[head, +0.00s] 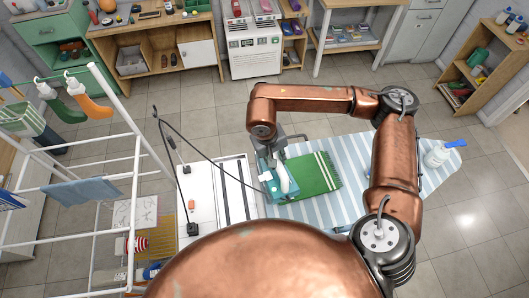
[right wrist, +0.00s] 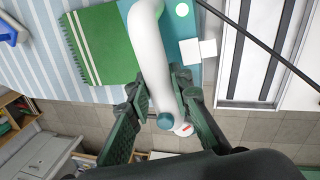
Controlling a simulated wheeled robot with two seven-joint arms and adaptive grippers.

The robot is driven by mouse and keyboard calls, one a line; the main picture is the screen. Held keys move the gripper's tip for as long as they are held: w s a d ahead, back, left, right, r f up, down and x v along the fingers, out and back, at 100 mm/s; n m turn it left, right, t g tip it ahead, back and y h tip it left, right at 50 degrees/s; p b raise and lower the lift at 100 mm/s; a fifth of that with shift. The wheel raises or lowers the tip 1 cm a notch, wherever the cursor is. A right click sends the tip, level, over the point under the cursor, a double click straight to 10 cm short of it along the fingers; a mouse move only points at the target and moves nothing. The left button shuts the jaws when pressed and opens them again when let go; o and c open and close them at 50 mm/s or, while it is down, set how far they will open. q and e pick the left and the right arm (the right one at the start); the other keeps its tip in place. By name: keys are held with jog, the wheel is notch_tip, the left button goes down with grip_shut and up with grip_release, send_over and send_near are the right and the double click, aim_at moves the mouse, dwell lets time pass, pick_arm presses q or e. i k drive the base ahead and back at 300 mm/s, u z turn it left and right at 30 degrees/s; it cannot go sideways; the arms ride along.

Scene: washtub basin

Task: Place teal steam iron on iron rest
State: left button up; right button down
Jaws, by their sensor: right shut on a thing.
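The teal steam iron (head: 270,187) with a white handle is in the middle of the head view, beside the green striped cloth. My right gripper (head: 281,154) is shut on the white handle. In the right wrist view the dark fingers of the right gripper (right wrist: 162,88) lie on either side of the iron's handle (right wrist: 149,45). The iron rest, a white panel with dark strips (head: 231,184), lies just left of the iron; it also shows at the upper right of the right wrist view (right wrist: 257,52). I cannot tell whether the iron touches the surface below. My left gripper is out of view.
The green cloth (head: 318,174) lies on the blue-striped ironing board (head: 350,150). A black cord (head: 215,160) arcs over the rest to the iron. A white drying rack (head: 135,160) stands left.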

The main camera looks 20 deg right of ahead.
aim_at(235, 197)
jog(key=k, duration=0.5)
jog(key=z, duration=1.55)
jog(key=k, duration=0.85)
jog(key=u, duration=1.65)
jog(key=i, duration=1)
jog(key=z, duration=0.05)
